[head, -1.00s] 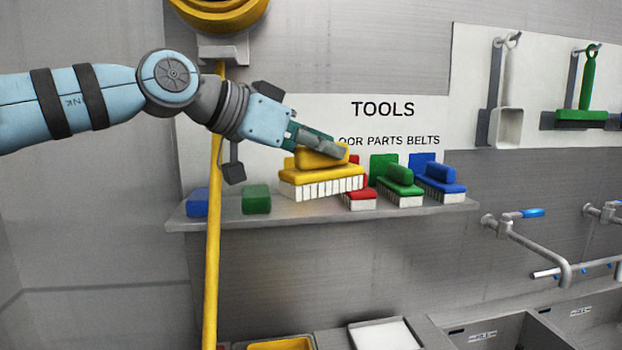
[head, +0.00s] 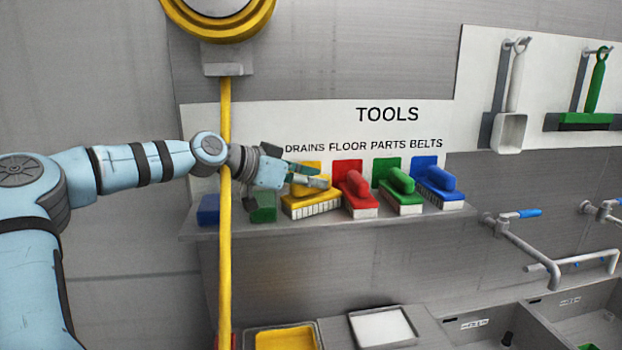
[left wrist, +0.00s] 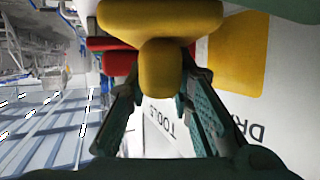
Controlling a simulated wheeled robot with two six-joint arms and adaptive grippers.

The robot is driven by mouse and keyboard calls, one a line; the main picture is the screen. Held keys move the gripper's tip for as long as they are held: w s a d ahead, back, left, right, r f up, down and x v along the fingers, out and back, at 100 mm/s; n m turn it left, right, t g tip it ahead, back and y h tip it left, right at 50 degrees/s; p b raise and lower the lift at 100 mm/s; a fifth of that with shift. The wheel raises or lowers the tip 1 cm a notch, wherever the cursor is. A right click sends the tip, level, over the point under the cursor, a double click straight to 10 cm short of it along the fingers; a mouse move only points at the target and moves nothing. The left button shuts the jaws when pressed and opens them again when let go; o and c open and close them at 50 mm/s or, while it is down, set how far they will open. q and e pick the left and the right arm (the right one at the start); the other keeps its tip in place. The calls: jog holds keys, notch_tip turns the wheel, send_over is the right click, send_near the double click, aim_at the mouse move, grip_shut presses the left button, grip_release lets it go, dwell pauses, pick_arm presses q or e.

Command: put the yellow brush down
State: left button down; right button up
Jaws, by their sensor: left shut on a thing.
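The yellow brush (head: 309,205) is at the shelf (head: 245,228), bristles down, in front of the yellow panel under the word DRAINS. It sits left of the red brush (head: 359,197). I cannot tell whether its bristles bear fully on the shelf or hang just above it. My left gripper (head: 318,182) reaches in from the left and is shut on the brush's handle. In the left wrist view the yellow brush (left wrist: 160,68) shows between the two fingers. My right gripper is not in view.
A green brush (head: 402,192) and a blue brush (head: 440,185) stand further right on the shelf. A blue block (head: 208,210) and a green block (head: 263,208) are at its left end. A yellow upright pole (head: 225,270) stands in front of the shelf. Sinks lie lower right.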

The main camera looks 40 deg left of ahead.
pick_arm(q)
jog(key=shift+a+r, duration=0.1)
jog(key=shift+w+f+b, duration=0.1)
jog(key=shift+f+b, duration=0.15)
jog(key=shift+b, duration=0.05)
jog(key=c, duration=1.4)
grip_release()
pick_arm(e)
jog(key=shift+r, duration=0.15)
pick_arm(q)
jog(key=shift+r, duration=0.1)
